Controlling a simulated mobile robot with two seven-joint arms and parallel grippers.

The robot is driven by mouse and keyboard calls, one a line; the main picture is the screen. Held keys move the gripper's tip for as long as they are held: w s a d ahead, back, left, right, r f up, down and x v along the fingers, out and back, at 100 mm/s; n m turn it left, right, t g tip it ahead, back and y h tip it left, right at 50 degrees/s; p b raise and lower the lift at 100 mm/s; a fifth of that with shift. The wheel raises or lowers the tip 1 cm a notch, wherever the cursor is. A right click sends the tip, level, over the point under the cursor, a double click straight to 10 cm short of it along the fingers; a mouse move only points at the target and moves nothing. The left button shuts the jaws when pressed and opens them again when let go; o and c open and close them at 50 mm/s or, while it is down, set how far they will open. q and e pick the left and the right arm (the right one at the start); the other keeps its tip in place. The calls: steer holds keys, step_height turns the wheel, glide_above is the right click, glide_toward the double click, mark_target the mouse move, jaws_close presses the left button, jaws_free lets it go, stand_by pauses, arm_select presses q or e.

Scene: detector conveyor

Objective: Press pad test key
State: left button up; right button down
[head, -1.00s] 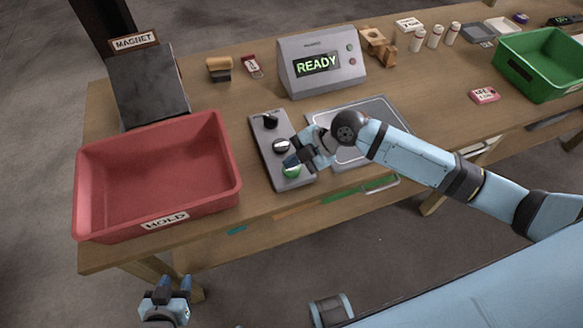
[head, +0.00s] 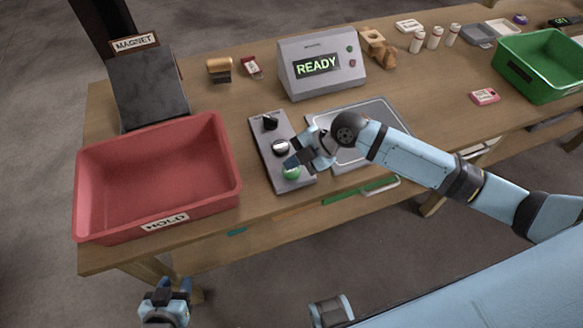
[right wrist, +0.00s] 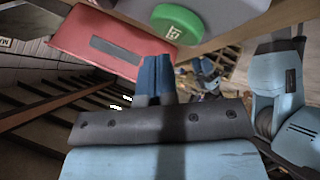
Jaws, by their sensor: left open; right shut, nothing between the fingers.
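The control panel (head: 262,137) is a grey slab on the table with a black knob (head: 270,122), a pale round button (head: 281,146) and a green button (head: 291,174). My right gripper (head: 290,161) is shut and empty, its fingertips close to the green button in the head view. In the right wrist view the shut fingers (right wrist: 154,76) point toward the green button (right wrist: 178,22), which bears a white mark. I cannot tell whether they touch it. The grey console (head: 322,85) shows READY. My left gripper (head: 172,290) is open and empty, low in front of the table.
The red HOLD bin (head: 230,150) stands left of the panel, with the MAGNET stand (head: 150,95) behind it. A grey pad plate (head: 385,108) lies to the right, partly under my right arm. A green bin (head: 505,65) stands at the far right.

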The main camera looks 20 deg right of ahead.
mark_target(293, 171)
stand_by(0.8)
steer(key=shift+f+b, duration=0.35)
steer(key=shift+f, duration=0.05)
steer(key=shift+f+b, duration=0.4)
steer(key=shift+f, duration=0.05)
stand_by(0.4)
steer(key=shift+r, duration=0.1)
steer(key=shift+r+p, duration=0.6)
steer(key=shift+r, duration=0.15)
steer(key=shift+r+p, duration=1.75)
steer(key=shift+r, duration=0.8)
